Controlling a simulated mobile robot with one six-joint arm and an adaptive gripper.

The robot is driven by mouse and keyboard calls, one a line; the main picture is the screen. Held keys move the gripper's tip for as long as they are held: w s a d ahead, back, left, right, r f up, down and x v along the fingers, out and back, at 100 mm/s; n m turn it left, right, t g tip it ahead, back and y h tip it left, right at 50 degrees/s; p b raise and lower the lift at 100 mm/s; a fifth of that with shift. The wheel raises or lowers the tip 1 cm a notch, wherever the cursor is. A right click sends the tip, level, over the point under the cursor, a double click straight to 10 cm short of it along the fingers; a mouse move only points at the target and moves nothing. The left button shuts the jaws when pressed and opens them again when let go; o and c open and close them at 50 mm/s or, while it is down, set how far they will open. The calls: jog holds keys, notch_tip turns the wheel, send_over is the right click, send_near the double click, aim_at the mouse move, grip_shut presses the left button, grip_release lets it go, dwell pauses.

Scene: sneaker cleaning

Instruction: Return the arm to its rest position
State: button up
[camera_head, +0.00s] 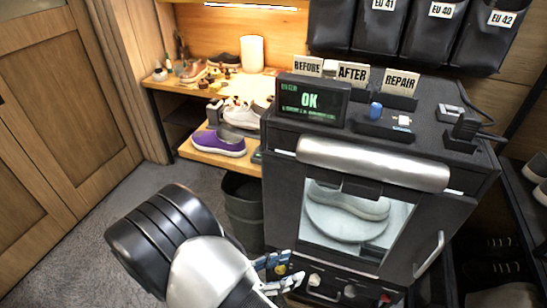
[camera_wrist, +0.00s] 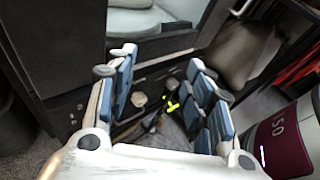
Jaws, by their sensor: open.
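My gripper (camera_head: 277,273) is low in the head view, in front of the lower part of a black cleaning machine (camera_head: 284,165). In the wrist view my gripper (camera_wrist: 162,98) has its blue-padded fingers spread wide, with nothing between them. My arm reaches in from the bottom of the head view. A pale shoe (camera_head: 348,202) sits on a round plate behind the machine's window. The machine's display (camera_head: 309,101) reads OK in green.
A purple shoe (camera_head: 219,143) and other shoes are on wooden shelves at the back left. A dark bin (camera_head: 243,209) stands left of the machine. Signs read BEFORE (camera_head: 308,66), AFTER (camera_head: 353,74) and REPAIR (camera_head: 401,82). Grey carpet (camera_head: 88,232) at left is clear.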

jog(key=s+d+r+m+y, duration=0.3)
jog(key=s+r+m+y, duration=0.1)
jog(key=r+m, duration=0.4)
jog(key=s+d+r+m+g+y, duration=0.1)
jog(key=s+d+r+m+y, duration=0.3)
jog(key=r+m, duration=0.4)
jog(key=s+d+r+m+y, duration=0.4)
jog(key=r+m+y, duration=0.1)
jog(key=r+m, duration=0.3)
jog(key=shift+s+r, duration=0.3)
jog(key=shift+r, duration=0.25)
